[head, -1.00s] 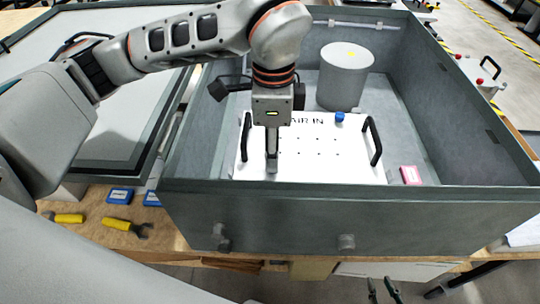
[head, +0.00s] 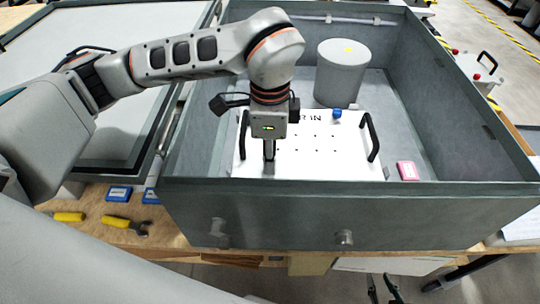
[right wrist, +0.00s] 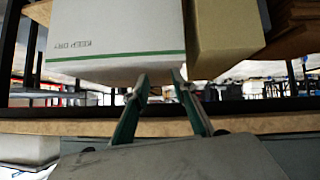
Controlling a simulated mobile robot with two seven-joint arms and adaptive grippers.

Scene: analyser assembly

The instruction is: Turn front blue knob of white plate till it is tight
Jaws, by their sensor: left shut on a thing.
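The white plate (head: 325,158), with two black handles and black lettering, lies inside the grey box. A blue knob (head: 337,113) stands clear at its back edge. My left gripper (head: 269,161) points down at the plate's front left part, its fingers close together. It is shut on the front blue knob, which the fingers hide. My right gripper (head: 384,290) is low in front of the box, away from the plate. In the right wrist view its fingers (right wrist: 158,78) are apart with nothing between them.
The grey box's front wall (head: 370,212) stands between the plate and me. Yellow-handled tools (head: 117,223) and blue boxes (head: 119,193) lie on the wooden bench at left.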

